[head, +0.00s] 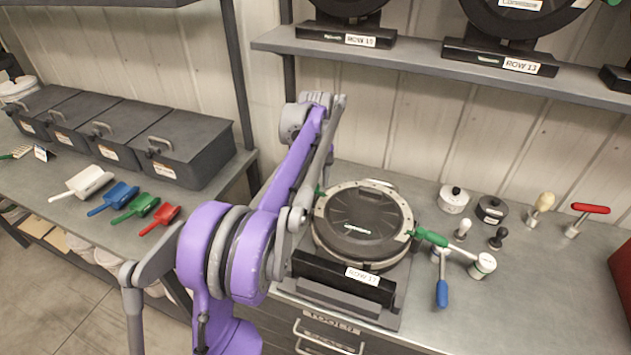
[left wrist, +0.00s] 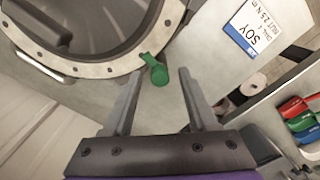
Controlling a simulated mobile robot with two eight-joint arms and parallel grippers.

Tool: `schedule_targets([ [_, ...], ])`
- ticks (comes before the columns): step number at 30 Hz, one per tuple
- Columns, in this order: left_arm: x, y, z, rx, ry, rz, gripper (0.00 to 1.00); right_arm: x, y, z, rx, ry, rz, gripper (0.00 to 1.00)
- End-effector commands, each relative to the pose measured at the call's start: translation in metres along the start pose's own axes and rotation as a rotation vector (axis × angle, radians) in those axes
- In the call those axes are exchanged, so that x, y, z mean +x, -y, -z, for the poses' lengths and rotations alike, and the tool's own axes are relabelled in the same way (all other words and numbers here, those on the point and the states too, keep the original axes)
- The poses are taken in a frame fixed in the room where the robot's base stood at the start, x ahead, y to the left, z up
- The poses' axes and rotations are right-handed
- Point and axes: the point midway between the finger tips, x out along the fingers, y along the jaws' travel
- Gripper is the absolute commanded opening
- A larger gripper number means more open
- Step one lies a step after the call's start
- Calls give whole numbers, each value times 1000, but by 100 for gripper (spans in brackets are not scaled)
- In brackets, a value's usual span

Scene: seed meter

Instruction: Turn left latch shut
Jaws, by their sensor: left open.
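The seed meter (head: 362,215) is a round dark housing with a pale bolted rim, standing on a block labelled ROW 12. Its left latch (head: 319,191) is a small green piece at the rim's left edge, mostly hidden by my arm. In the left wrist view the green latch (left wrist: 154,70) sticks outward from the pale rim (left wrist: 105,70). My left gripper (left wrist: 161,76) is open, its two grey fingertips on either side of the latch's outer end. I cannot tell whether either finger touches it. My right gripper is not in view.
A green-handled piece (head: 430,238) sits at the meter's right edge, beside a blue-handled tool (head: 441,290) and a white cylinder (head: 482,265). Small knobs and lidded pots stand behind on the right. Dark bins (head: 180,148) and coloured scoops (head: 120,195) fill the left bench. A shelf (head: 420,65) hangs above.

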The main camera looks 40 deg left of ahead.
Motion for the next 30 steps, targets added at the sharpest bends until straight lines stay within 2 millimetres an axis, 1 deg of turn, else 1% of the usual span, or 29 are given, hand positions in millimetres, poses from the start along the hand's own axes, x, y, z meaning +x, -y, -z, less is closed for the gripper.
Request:
schedule_targets([
  [2,-1,0,0,0,0,0,58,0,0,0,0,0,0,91],
  [5,-9,0,0,0,0,0,58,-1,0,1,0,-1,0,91],
  [8,-25,0,0,0,0,-1,58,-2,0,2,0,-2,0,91],
  [15,-75,0,1,0,-1,-1,58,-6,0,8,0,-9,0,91],
  [19,-95,0,0,0,-1,-1,58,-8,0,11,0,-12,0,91],
  [21,-102,0,0,0,-1,-1,58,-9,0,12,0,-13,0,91],
  [24,-107,0,0,0,0,0,58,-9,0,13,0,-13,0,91],
  [30,-108,0,0,0,0,0,58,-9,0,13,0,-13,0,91],
])
